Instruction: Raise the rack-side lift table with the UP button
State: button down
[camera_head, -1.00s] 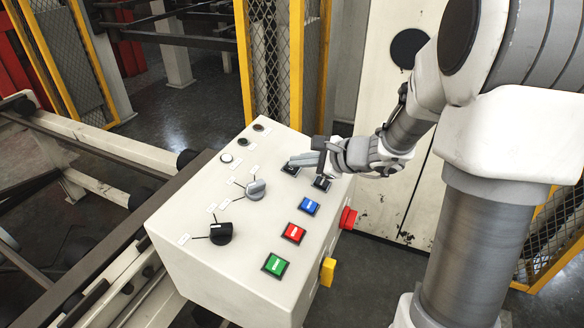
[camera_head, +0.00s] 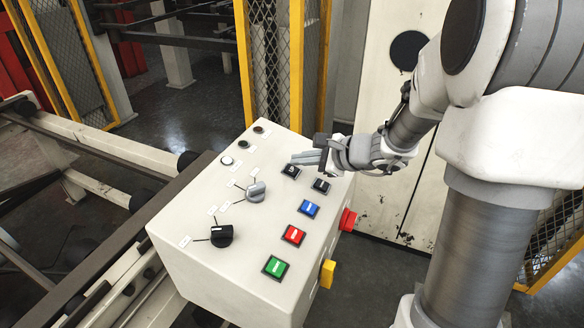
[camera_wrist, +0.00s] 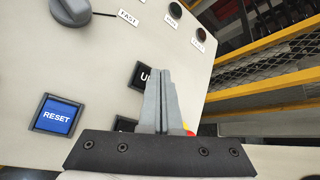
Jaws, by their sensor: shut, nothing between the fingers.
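The UP button (camera_wrist: 139,77) is a black square button on the sloped white control panel (camera_wrist: 100,70). In the wrist view my gripper's closed fingers cover its right part. In the head view the black button (camera_head: 290,171) lies just below my fingertips. My gripper (camera_head: 295,159) is shut and empty, with its fingers together, above the far right part of the panel. The fingers also show in the wrist view (camera_wrist: 162,75). A second black button (camera_head: 321,186) sits nearer; its label is mostly hidden in the wrist view. I cannot identify the lift table.
A blue RESET button (camera_wrist: 56,116), a red button (camera_head: 293,235) and a green button (camera_head: 275,267) lie nearby. A grey selector knob (camera_head: 256,191) and a black one (camera_head: 221,236) stand up to the left. A red knob (camera_head: 348,219) sticks out at the side.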

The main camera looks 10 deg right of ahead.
jog(key=r+p, duration=0.2)
jog(key=r, duration=0.1)
jog(key=d+r+p, duration=0.1)
jog(key=shift+s+r+p, duration=0.3)
jog(key=shift+s+r, duration=0.05)
jog(key=shift+r, duration=0.05)
dwell(0.4)
jog(key=s+a+r+n+g+h, duration=0.1)
jog(key=s+a+r+n+g, duration=0.2)
jog(key=s+n, duration=0.35)
jog(key=s+a+r+n+g, duration=0.1)
jog(key=s+a+r+n, duration=0.3)
jog(key=s, duration=0.3)
jog(key=s+d+n+h, duration=0.2)
jog(key=s+n+h, duration=0.1)
jog(key=s+n, duration=0.2)
jog(key=s+d+r+n+h, duration=0.1)
jog(key=s+d+n+h, duration=0.2)
jog(key=s, duration=0.4)
jog(key=shift+s+d+n+p, duration=0.2)
jog(key=shift+d+n+p, duration=0.15)
jog(key=shift+n, duration=0.5)
